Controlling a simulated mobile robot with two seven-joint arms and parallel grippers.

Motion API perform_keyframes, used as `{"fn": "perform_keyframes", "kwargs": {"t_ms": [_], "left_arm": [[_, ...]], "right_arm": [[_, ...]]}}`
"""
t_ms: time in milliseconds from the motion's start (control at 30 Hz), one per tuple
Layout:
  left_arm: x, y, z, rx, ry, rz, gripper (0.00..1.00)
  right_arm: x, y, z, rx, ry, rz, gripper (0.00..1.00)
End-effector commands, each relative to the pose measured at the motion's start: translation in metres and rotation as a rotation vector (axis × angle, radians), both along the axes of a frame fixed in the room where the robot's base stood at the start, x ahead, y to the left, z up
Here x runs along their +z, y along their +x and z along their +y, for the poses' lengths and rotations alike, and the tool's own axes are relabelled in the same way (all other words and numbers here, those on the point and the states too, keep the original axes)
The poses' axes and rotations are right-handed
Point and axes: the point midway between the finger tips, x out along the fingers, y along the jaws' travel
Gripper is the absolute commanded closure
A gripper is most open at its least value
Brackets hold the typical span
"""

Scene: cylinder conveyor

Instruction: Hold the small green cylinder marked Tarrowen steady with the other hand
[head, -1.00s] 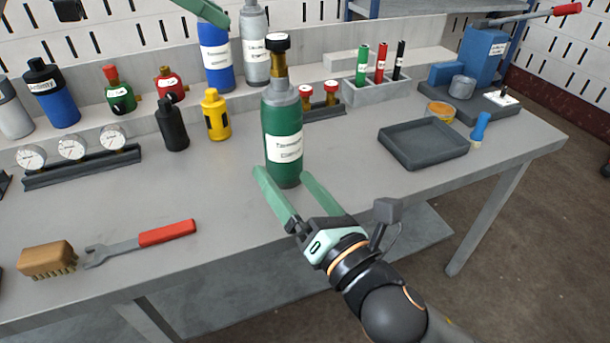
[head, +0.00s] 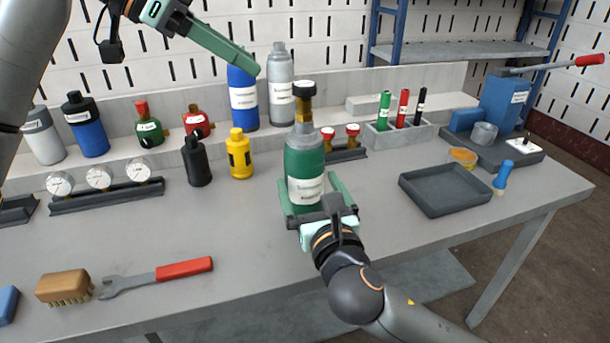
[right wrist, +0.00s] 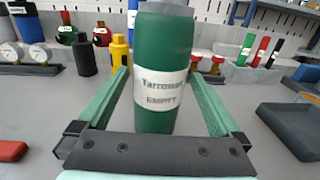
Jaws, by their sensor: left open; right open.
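The green cylinder (head: 304,165) stands upright on the bench, with a grey shoulder, a brass valve and a black knob on top. In the right wrist view the cylinder (right wrist: 163,60) carries a white label reading Tarrowen, EMPTY. My right gripper (head: 309,188) is open, low on the near side, with one finger on each side of the cylinder's body. In the right wrist view a gap shows between each finger and the cylinder. My left gripper (head: 250,66) is open, high at the upper left, in front of the tall blue cylinder and apart from the green one.
A blue (head: 243,98) and a grey cylinder (head: 281,90) stand behind. A yellow bottle (head: 240,155) and black bottle (head: 197,160) are to the left. A gauge rack (head: 105,194), wrench (head: 160,276) and brush (head: 64,288) lie further left. A dark tray (head: 447,211) is at right.

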Motion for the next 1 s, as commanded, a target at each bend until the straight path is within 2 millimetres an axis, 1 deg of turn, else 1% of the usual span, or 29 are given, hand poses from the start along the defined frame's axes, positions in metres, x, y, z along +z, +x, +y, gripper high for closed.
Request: {"fn": "perform_keyframes", "kwargs": {"t_ms": [33,100,200,300,667,1000], "left_arm": [[0.000,0.000,0.000,0.000,0.000,0.000,0.50],[0.000,0.000,0.000,0.000,0.000,0.000,0.50],[0.000,0.000,0.000,0.000,0.000,0.000,0.50],[0.000,0.000,0.000,0.000,0.000,0.000,0.50],[0.000,0.000,0.000,0.000,0.000,0.000,0.50],[0.000,0.000,0.000,0.000,0.000,0.000,0.50]], "right_arm": [[0.001,0.008,0.002,-0.001,0.000,-0.001,0.00],[0.000,0.017,0.005,0.000,0.001,0.000,0.00],[0.000,0.027,0.007,0.000,0.001,0.000,0.00],[0.000,0.033,0.009,0.001,0.001,0.000,0.00],[0.000,0.036,0.009,0.002,0.001,0.000,0.00],[0.000,0.036,0.009,0.002,0.001,0.000,0.38]]}}
